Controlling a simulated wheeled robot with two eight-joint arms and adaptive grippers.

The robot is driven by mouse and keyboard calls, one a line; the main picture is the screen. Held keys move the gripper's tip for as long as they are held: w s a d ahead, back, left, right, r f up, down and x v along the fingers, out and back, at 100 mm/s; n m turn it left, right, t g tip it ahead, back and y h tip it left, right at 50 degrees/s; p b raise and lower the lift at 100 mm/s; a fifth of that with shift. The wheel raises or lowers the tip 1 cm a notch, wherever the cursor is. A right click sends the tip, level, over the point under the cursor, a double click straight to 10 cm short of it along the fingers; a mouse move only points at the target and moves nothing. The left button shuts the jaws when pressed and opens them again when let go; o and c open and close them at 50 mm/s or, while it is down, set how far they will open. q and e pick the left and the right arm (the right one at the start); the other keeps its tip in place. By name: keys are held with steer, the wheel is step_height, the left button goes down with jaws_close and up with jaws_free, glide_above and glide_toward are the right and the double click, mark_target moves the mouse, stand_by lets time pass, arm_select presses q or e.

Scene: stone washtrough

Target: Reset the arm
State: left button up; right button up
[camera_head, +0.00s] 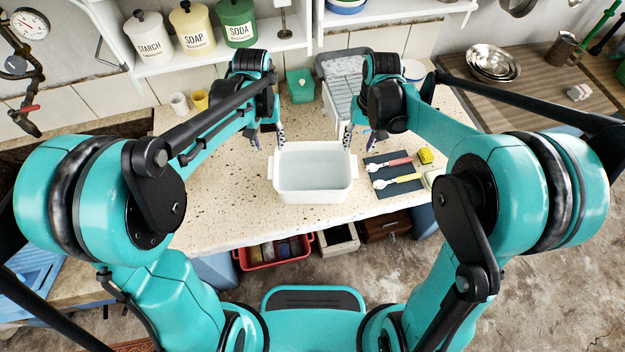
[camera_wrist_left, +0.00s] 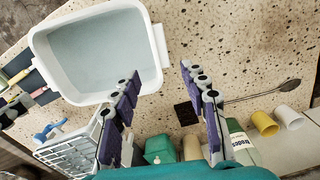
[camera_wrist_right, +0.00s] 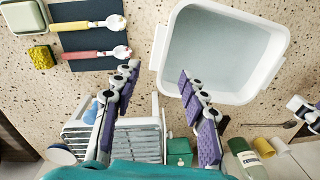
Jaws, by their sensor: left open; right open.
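My left gripper (camera_head: 281,138) is open and empty, just left of the white basin's upper left edge in the head view. In the left wrist view its two purple-padded fingers (camera_wrist_left: 162,105) are spread apart over the speckled counter. My right gripper (camera_head: 359,138) is open and empty near the basin's upper right corner. In the right wrist view its fingers (camera_wrist_right: 159,95) are apart with the counter between them. The white basin (camera_head: 314,195) stands upright on the counter between the grippers and holds what looks like water.
A dark mat (camera_head: 400,161) with two spoons, a yellow sponge (camera_head: 425,156) and a pale dish lie right of the basin. A dish rack (camera_head: 345,80) stands behind.

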stand_by(0.6)
arm_select(q)
steer(key=s+a+r+t+b, duration=0.1)
steer(key=s+a+t+b, duration=0.1)
steer(key=s, duration=0.5)
steer(key=s+a+r+t+b, duration=0.1)
steer(key=s+a+t, duration=0.2)
steer(key=s+t, duration=0.2)
steer(key=s, duration=0.3)
steer(key=shift+s+a+r+b, duration=0.2)
steer(key=shift+a+r+b, duration=0.15)
steer(key=shift+b, duration=0.05)
arm_select(e)
steer(key=s+d+r+t, duration=0.1)
steer(key=s+d+t, duration=0.2)
steer(key=s, duration=0.5)
steer(key=s+d+r+t, duration=0.2)
steer(key=s+t, duration=0.2)
steer(key=s, duration=0.4)
steer(key=shift+d+r+h, duration=0.3)
steer(key=shift+d, duration=0.1)
arm_select(q)
steer(key=shift+a, duration=0.1)
arm_select(e)
steer(key=shift+w+a, duration=0.1)
arm_select(q)
steer(key=shift+w+f, duration=0.1)
steer(key=shift+w, duration=0.15)
arm_select(e)
steer(key=shift+w, duration=0.25)
